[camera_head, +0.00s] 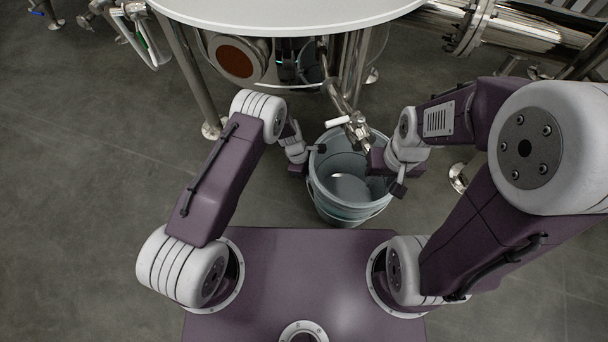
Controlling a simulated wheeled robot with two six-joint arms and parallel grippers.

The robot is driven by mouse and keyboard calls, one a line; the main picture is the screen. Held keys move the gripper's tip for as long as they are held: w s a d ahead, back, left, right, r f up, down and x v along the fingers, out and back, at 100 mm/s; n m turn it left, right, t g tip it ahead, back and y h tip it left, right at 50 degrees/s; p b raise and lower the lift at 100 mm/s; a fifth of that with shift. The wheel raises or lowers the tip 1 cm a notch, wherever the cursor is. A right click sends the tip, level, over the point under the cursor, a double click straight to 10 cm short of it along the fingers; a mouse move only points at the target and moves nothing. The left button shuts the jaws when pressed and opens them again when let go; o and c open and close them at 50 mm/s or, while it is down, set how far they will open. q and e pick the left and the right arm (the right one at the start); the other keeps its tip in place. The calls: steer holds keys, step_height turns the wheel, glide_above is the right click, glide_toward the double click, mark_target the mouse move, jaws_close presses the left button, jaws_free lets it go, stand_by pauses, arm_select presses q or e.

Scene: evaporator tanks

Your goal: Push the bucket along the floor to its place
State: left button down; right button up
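The light grey-blue bucket (345,211) stands upright on the floor just beyond the front of my base. Its open top faces me and the inside looks empty apart from a pale round bottom. My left gripper (308,160) is at the bucket's left rim, its two dark fingers spread apart. My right gripper (388,176) is at the right rim, partly over it, with its fingers also apart. Neither gripper visibly holds anything. Whether they touch the bucket wall cannot be told. A metal outlet pipe with a valve (356,128) and white handle overlaps the bucket's far rim in view.
A large white-topped tank (285,14) on metal legs (190,75) stands beyond the bucket. Another metal leg stands right of the bucket, with its foot (459,178) on the floor. Shiny horizontal pipework (520,38) is at the upper right. Grey floor (80,200) is clear on the left.

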arm_select(q)
steer(key=d, duration=0.3)
steer(key=shift+s+d, duration=0.1)
steer(key=shift+s, duration=0.3)
steer(key=w+a+r+p, duration=0.1)
steer(key=a+r+p, duration=0.5)
steer(key=r, duration=0.3)
steer(key=shift+w+r+p, duration=0.25)
steer(key=shift+r+p, duration=0.15)
steer(key=shift+p, duration=0.1)
steer(key=shift+a+r, duration=0.1)
steer(key=shift+a, duration=0.05)
